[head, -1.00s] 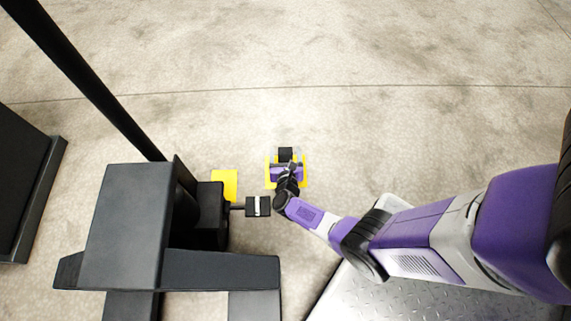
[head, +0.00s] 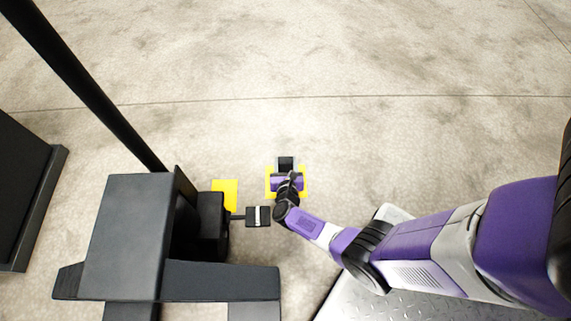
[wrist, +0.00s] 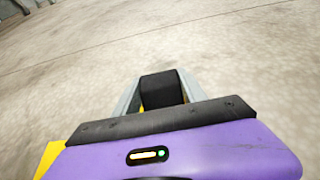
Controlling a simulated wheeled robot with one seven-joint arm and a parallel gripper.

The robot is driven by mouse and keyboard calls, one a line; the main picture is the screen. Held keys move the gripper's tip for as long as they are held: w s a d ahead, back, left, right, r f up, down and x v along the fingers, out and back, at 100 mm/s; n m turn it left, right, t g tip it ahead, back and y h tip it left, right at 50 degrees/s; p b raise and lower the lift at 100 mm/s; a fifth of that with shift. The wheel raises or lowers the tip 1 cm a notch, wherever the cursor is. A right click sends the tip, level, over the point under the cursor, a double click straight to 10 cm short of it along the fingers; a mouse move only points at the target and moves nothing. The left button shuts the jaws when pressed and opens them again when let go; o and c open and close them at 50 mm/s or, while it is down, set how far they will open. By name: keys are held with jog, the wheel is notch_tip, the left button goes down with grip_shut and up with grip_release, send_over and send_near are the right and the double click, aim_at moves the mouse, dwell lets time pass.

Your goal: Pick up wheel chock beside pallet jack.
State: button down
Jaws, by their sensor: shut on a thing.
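The wheel chock (head: 286,163) shows as a black block at the far end of my gripper (head: 286,166), left of my arm. In the wrist view the black chock (wrist: 162,90) sits between two pale grey fingers (wrist: 160,93), which are shut on it. Its lower part is hidden behind my purple gripper housing. Yellow edges (head: 270,183) show on both sides of the gripper in the head view; I cannot tell whether they belong to the chock. The dark pallet jack (head: 127,235) stands to the left, close by.
A black block on a short rod (head: 257,216) sticks out from the pallet jack towards my gripper. A yellow piece (head: 226,192) is beside it. A metal tread plate (head: 420,290) lies below my arm. The concrete floor (head: 350,60) beyond is clear.

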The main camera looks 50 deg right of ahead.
notch_tip(320, 180, up, 20)
jog(key=p, duration=1.4)
jog(key=shift+f, duration=0.2)
